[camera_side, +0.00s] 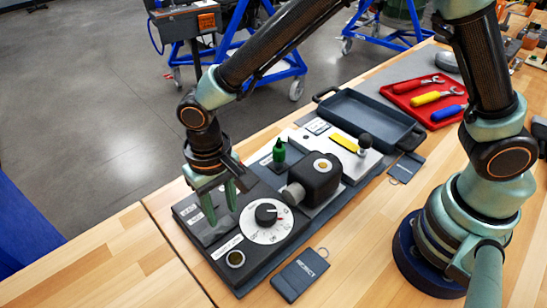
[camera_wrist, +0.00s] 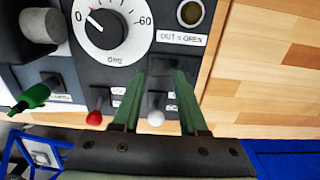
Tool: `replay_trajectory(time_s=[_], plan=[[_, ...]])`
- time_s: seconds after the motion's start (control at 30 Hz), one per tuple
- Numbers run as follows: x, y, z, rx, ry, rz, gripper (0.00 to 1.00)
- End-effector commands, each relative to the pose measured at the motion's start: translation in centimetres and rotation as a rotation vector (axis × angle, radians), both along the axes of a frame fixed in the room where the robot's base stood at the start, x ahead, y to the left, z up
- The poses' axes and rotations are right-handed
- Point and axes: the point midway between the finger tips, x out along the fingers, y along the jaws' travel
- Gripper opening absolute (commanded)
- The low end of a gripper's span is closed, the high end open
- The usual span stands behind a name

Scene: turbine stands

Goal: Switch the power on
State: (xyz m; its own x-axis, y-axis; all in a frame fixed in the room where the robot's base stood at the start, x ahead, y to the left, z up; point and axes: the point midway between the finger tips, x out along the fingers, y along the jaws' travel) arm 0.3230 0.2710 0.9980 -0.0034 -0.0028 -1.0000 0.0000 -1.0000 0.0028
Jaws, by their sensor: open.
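My gripper (camera_side: 221,207) is open above the far left part of the black control panel (camera_side: 262,258). In the wrist view my gripper's green fingers (camera_wrist: 161,78) straddle a toggle lever with a white ball tip (camera_wrist: 156,118), with visible space on both sides. A second lever with a red ball tip (camera_wrist: 94,118) stands just left of the left finger. The labels by both levers are partly hidden or too small to read, so I cannot tell which is the power switch. A white dial with a black knob (camera_side: 266,213) sits beside the fingers; its pointer is near 0 in the wrist view (camera_wrist: 104,28).
A black block (camera_side: 314,180) and green-capped part (camera_side: 279,152) stand right of the panel. A REJECT tag (camera_side: 300,274), a grey tray (camera_side: 372,112) and a red tool tray (camera_side: 427,97) lie on the wooden bench.

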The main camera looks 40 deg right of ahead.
Motion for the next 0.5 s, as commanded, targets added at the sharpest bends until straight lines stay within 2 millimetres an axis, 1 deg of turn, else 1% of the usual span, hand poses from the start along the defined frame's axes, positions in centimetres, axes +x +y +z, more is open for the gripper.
replay_trajectory(time_s=[0.5], plan=[[0.0, 0.0, 3.8, 0.002, -0.002, 0.0, 0.42]])
